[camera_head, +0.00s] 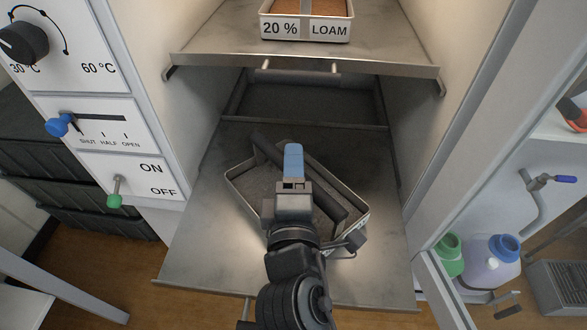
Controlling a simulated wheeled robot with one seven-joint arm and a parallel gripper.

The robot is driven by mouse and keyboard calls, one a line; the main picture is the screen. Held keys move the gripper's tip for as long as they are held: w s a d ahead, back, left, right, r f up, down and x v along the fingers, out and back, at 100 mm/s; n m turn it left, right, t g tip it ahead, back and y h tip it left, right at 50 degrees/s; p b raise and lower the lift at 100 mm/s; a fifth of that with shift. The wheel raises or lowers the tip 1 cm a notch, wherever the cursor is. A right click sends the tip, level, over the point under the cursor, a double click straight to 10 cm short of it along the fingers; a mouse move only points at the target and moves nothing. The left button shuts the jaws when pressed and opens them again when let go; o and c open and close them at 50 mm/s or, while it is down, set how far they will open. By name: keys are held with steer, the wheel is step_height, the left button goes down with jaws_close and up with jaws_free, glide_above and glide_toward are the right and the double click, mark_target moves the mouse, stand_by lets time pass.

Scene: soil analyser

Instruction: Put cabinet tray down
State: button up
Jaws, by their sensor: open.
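A shallow metal tray (237,188) with a grey inside rests skewed on the lower pull-out shelf (200,220) of the cabinet. A thick dark bar (325,200) runs diagonally across the tray; I cannot tell whether it is part of it. My gripper (293,165), with a blue tip, is over the middle of the tray and open. My gripper and arm hide the tray's centre and part of its near side. I cannot see whether my fingers touch the tray or the bar.
A tray labelled 20 % LOAM (305,22) stands on the upper shelf (220,45), above and behind. A horizontal bar handle (298,77) hangs below that shelf. A control panel (95,115) with levers borders the left, a door frame the right. The lower shelf has bare room around the tray.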

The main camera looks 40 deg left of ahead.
mark_target(338, 210)
steer(key=v, duration=1.2)
steer(key=shift+b, duration=0.35)
